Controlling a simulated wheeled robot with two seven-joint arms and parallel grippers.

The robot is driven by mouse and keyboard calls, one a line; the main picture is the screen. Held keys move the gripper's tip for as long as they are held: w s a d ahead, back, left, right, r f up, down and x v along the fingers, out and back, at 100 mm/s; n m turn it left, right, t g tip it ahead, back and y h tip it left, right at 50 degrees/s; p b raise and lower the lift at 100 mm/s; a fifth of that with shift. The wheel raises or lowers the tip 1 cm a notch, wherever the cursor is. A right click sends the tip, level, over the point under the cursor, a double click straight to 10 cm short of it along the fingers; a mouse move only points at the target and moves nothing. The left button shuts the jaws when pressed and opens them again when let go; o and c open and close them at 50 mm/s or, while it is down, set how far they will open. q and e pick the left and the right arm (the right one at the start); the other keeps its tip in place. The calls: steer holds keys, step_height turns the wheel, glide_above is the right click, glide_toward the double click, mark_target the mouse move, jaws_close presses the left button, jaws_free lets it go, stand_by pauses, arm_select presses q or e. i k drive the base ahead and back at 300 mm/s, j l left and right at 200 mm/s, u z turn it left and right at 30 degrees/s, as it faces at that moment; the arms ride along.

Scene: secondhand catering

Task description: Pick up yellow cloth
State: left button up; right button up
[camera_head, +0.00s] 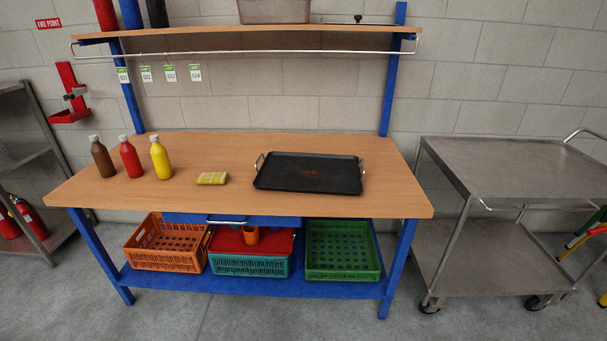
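The yellow cloth (212,178) is a small folded bundle lying on the wooden tabletop of the blue-framed workbench (240,205). It lies between the yellow bottle and the black tray, apart from both. Neither of my grippers shows in the head view. Nothing covers the cloth.
A brown bottle (102,158), red bottle (130,158) and yellow bottle (161,158) stand left of the cloth. A black handled tray (309,173) lies to its right. An overhead shelf (250,33) spans the back. Crates fill the lower shelf. A metal trolley (510,165) stands right.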

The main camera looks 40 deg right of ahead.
mark_target(216, 177)
steer(key=i+l, duration=0.2)
steer(key=i, duration=0.4)
steer(key=i+l+z, duration=0.1)
steer(key=i, duration=0.45)
steer(key=i+l, duration=0.2)
steer(key=i, duration=0.4)
